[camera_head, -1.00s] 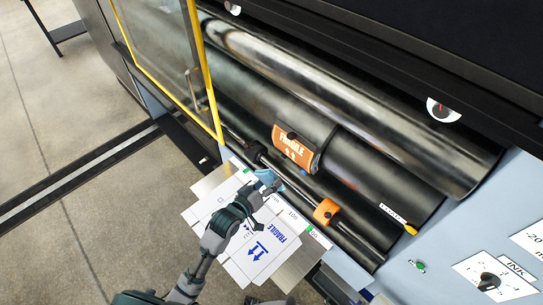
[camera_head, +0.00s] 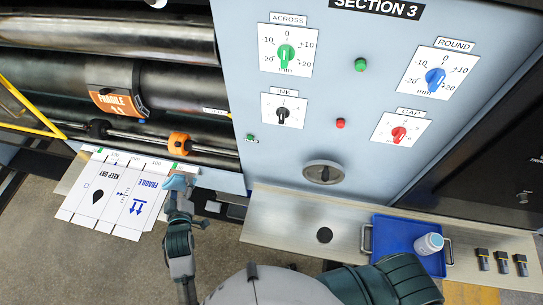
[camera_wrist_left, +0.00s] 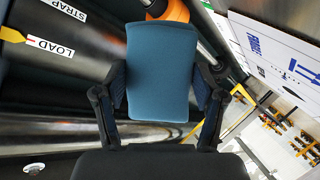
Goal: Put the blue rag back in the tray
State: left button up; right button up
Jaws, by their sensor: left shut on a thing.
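My left gripper (camera_head: 178,192) is shut on the blue rag (camera_head: 177,181). In the left wrist view the rag (camera_wrist_left: 161,70) is a flat blue block, upright between the two fingers. In the head view they are in front of the rollers, at the right end of the printed cardboard sheets. The blue tray (camera_head: 388,238) lies on the metal shelf at the lower right, well away from the rag. A white bottle (camera_head: 428,243) stands in the tray; its left part is bare. My right gripper is not in view.
The printed sheets (camera_head: 112,195) lie left of my left gripper. A panel with knobs (camera_head: 285,57) rises behind the metal shelf (camera_head: 285,222). Several small dark blocks (camera_head: 502,262) sit right of the tray.

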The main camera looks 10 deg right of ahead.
aim_at(393, 245)
jog(key=k+l+z, duration=0.1)
jog(key=l, duration=0.25)
jog(key=k+l, duration=0.25)
jog(key=k+l+z, duration=0.15)
jog(key=l, duration=0.35)
jog(key=k+l+z, duration=0.1)
jog(key=l, duration=0.25)
jog(key=k+l+z, duration=0.1)
jog(key=l, duration=0.3)
jog(key=k+l, duration=0.25)
jog(key=l, duration=0.2)
jog(key=k+l+z, duration=0.15)
jog(key=l, duration=0.25)
jog(key=l+z, duration=0.1)
jog(key=l, duration=0.3)
jog(key=i, duration=0.4)
